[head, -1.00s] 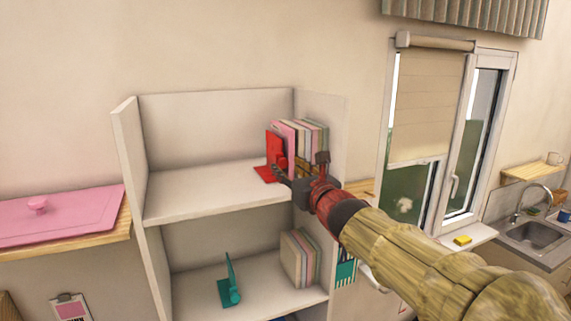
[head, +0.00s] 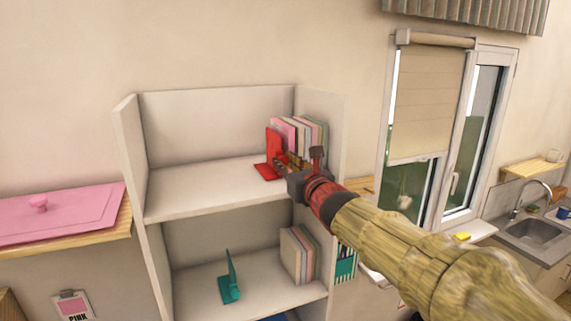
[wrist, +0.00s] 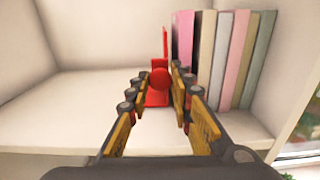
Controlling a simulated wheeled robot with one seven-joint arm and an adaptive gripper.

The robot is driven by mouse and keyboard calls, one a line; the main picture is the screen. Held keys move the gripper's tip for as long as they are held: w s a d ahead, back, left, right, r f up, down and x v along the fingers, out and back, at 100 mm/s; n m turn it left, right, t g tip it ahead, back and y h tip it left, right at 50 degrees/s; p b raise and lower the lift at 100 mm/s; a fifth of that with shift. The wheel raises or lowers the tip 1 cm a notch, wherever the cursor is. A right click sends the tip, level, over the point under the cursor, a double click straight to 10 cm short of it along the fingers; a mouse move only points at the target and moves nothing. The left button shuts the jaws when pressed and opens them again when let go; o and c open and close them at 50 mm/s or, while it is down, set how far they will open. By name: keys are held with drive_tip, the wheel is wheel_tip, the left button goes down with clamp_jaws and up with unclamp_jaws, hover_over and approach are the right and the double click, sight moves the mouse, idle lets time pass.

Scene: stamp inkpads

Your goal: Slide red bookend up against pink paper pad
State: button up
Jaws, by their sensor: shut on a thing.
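The red bookend (head: 272,142) stands upright on the upper shelf, its base flat on the board; its round knob shows in the wrist view (wrist: 160,78). My gripper (wrist: 160,82) is shut on the bookend at the knob, with a finger on each side. The pink paper pad (head: 284,128) stands just right of the bookend, at the left end of a row of upright pads; it also shows in the wrist view (wrist: 184,40). A narrow dark strip shows between bookend plate and pink pad in the wrist view. My fingers hide part of the pads' lower ends.
The upper shelf (head: 200,193) is bare left of the bookend. A teal bookend (head: 230,280) and more pads (head: 300,255) stand on the lower shelf. A pink lidded box (head: 60,213) sits left of the shelf.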

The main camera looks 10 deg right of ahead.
clamp_jaws()
idle(0.3)
drive_tip(key=shift+w+d+b, duration=0.2)
drive_tip(key=shift+d, duration=0.45)
drive_tip(key=shift+w+d+b, duration=0.15)
drive_tip(key=shift+d, duration=0.45)
drive_tip(key=o, duration=0.6)
unclamp_jaws()
drive_tip(key=shift+o, duration=0.3)
